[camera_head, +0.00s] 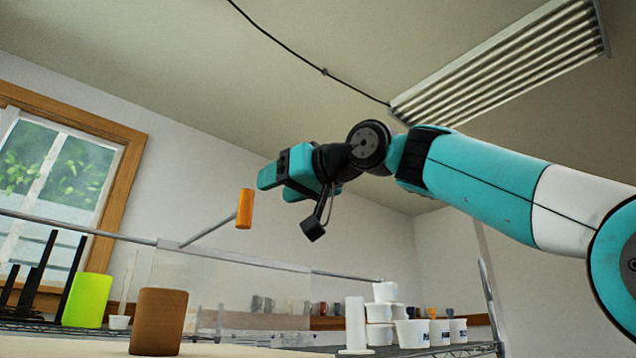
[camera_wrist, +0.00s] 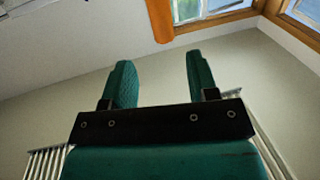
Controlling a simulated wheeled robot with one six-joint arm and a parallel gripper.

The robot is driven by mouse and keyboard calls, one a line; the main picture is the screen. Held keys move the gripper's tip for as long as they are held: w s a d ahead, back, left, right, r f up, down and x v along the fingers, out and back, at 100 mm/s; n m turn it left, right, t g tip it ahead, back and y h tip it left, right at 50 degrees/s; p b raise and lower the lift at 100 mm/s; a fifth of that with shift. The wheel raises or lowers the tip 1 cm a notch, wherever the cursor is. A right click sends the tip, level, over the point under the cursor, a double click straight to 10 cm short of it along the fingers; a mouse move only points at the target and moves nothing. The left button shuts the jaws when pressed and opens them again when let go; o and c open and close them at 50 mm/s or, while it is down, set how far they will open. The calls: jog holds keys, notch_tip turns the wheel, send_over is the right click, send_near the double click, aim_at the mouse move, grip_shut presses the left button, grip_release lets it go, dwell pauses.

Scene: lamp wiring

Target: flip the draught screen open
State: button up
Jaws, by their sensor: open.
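The draught screen (camera_head: 230,285) is a clear panel hanging below a metal rail in the head view. A metal lever (camera_head: 208,232) rises from the rail and ends in an upright orange handle (camera_head: 245,208). My gripper (camera_head: 277,184) is open and empty, just above and to the right of the handle in that view. In the wrist view the two teal fingers of my gripper (camera_wrist: 159,62) stand apart.
A brown cylinder (camera_head: 158,322) and a lime-green one (camera_head: 88,300) stand in front at left, beside black uprights (camera_head: 38,275). White tubs (camera_head: 380,312) are stacked on the wire shelf at right. A ribbed ceiling fixture (camera_head: 505,65) hangs above my arm. The air around my gripper is clear.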

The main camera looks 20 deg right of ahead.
jog(key=v, duration=0.9)
jog(key=w+a+f+g+h, duration=0.1)
jog(key=a+f+g, duration=0.25)
jog(key=f, duration=1.15)
jog(key=w+a+f+g+h, duration=0.15)
jog(key=f+g, duration=0.35)
jog(key=f, duration=1.1)
jog(key=s+f+g+h, duration=0.1)
jog(key=s+f+g, duration=0.2)
jog(key=s+f, duration=0.6)
jog(key=s+f+n+g, duration=0.1)
jog(key=s+f+g, duration=0.3)
jog(key=s+f, duration=0.5)
notch_tip(320, 180, down, 6)
jog(key=shift+s+r+n+h, duration=0.1)
jog(key=shift+s+n+h, duration=0.1)
jog(key=shift+n+h, duration=0.15)
